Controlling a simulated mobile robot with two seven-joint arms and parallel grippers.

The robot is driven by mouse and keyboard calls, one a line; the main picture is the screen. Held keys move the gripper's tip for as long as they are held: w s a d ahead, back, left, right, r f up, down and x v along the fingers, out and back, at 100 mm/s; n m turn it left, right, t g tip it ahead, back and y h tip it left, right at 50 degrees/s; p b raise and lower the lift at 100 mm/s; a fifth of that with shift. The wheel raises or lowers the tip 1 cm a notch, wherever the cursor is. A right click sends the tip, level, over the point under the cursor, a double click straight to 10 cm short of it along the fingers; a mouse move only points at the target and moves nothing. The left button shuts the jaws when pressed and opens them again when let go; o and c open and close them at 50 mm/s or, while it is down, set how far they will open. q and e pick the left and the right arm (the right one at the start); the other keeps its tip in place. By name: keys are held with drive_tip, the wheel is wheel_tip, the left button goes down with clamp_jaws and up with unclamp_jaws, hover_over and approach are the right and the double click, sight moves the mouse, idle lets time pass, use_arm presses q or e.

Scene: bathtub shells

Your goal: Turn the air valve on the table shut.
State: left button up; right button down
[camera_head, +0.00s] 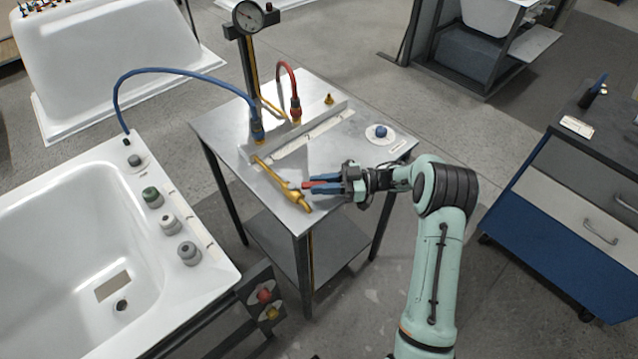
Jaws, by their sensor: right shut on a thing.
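The air valve is a yellow pipe fitting (296,194) lying along the near left part of the metal table (222,127). A red handle (309,184) sticks out from it to the right. My right gripper (318,185) comes in from the right, low over the table. Its blue-tipped fingers are shut on the red handle and cover part of it. The handle points across the yellow pipe toward the gripper. My left gripper is not in view.
A manifold with a blue hose (179,71), a red hose (289,74) and a gauge (248,15) stands at the table's back. A blue knob (381,131) sits at the right. A white bathtub (60,240) stands close on the left, a blue cabinet (545,230) at right.

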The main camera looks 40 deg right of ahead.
drive_tip(key=c, duration=1)
unclamp_jaws()
drive_tip(key=b+v, duration=0.1)
drive_tip(key=v, duration=1.2)
drive_tip(key=shift+s+d, duration=0.15)
drive_tip(key=shift+s, duration=0.05)
